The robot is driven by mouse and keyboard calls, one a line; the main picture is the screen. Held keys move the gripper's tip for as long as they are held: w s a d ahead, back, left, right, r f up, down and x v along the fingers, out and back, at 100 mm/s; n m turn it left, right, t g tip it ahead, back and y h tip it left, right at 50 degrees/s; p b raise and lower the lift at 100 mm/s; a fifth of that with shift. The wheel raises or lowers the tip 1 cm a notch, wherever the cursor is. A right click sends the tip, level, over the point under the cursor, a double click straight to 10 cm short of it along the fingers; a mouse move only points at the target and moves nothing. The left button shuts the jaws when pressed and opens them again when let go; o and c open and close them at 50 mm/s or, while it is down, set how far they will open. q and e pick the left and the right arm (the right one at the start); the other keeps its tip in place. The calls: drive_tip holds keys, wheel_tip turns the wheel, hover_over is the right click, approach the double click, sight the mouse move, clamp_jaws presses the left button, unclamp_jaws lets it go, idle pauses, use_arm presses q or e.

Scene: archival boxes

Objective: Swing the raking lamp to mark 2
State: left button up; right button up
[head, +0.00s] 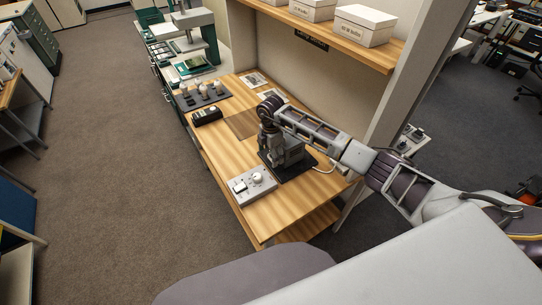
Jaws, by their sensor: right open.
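My right arm reaches in from the right, over the wooden bench. Its wrist bends down, and my right gripper (268,149) is open at the near edge of a dark base plate (297,172). A grey device stands on this plate, partly hidden behind my gripper and arm; I cannot tell whether it is the raking lamp. No lamp head or numbered mark can be made out. A grey control box (251,186) with a white switch and a round knob (257,179) lies in front of the plate, apart from the gripper. My left gripper is not in view.
A brown mat (241,125), a black device (207,116) and a dark tray (189,104) of small bottles lie farther along the bench (275,207). Prints lie by the back panel. A shelf (340,47) with white boxes (365,25) hangs above. The bench's front corner is clear.

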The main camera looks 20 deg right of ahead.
wheel_tip(320, 180, up, 10)
drive_tip(key=shift+r, duration=0.25)
idle(0.3)
drive_tip(key=shift+s+f, duration=0.1)
idle(0.5)
